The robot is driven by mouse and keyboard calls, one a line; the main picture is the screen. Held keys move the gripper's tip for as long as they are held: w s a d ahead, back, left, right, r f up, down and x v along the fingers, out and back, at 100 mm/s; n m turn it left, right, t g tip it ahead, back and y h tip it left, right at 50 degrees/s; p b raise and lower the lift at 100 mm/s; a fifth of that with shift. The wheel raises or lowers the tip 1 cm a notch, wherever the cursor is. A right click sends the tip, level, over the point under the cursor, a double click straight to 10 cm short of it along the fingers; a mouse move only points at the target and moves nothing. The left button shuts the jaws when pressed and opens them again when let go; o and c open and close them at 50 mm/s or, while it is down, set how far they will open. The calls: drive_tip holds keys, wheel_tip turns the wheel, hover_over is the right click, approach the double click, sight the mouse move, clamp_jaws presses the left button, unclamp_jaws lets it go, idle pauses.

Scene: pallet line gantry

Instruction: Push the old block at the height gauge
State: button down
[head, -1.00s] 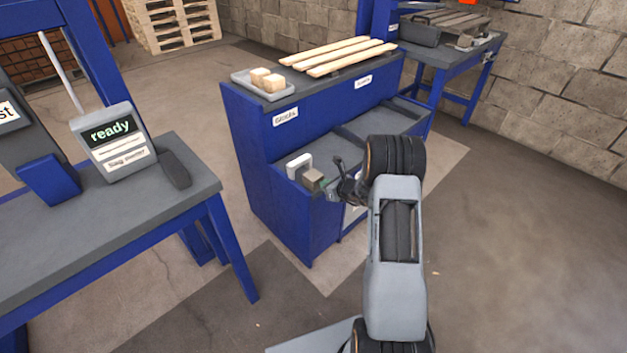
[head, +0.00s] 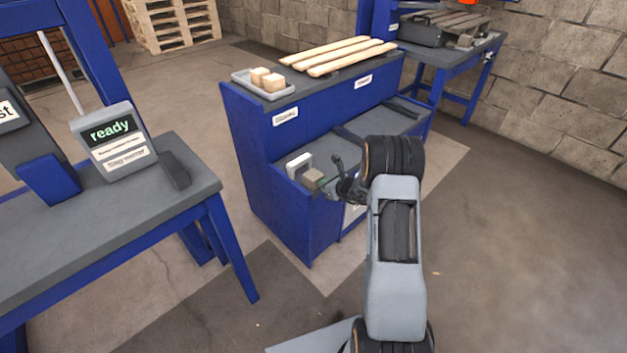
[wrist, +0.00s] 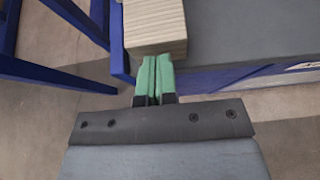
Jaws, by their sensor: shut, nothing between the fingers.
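A greyish wooden block (head: 312,177) sits at the left end of the blue cabinet's lower grey shelf. The white height gauge (head: 298,160) stands right beside it, on its far side. The block also shows at the top of the wrist view (wrist: 155,27), with pale striped grain. My gripper (wrist: 154,64) has its green fingers shut together and empty. The fingertips are at the block's near edge; I cannot tell whether they touch it. In the head view my gripper (head: 328,186) is small and partly hidden by my wrist.
The blue cabinet (head: 240,140) carries a grey tray (head: 247,86) with two light blocks, and three planks (head: 352,62), on its top. A table (head: 70,220) with a "ready" display (head: 108,133) stands at left. Floor at right is clear.

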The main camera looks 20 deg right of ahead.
sight(318, 177)
drive_tip(key=shift+w+a+b, duration=0.2)
drive_tip(key=shift+w+a, duration=0.15)
drive_tip(key=shift+w, duration=0.5)
drive_tip(key=shift+w+a+b, duration=0.25)
drive_tip(key=shift+w+a, duration=0.15)
drive_tip(key=shift+w, duration=0.4)
drive_tip(key=shift+w+a+b, duration=0.2)
drive_tip(key=shift+w+a, duration=0.15)
drive_tip(key=shift+w, duration=0.5)
drive_tip(key=s+d+b, duration=0.1)
drive_tip(key=s+d, duration=0.1)
drive_tip(key=s, duration=0.3)
drive_tip(key=shift+s+d, duration=0.25)
drive_tip(key=shift+r, duration=0.1)
drive_tip(key=s+d+r+p, duration=0.1)
drive_tip(key=s+r+p, duration=0.2)
drive_tip(key=r+p, duration=0.3)
drive_tip(key=shift+s+d+r+p, duration=0.35)
drive_tip(key=shift+r, duration=1.55)
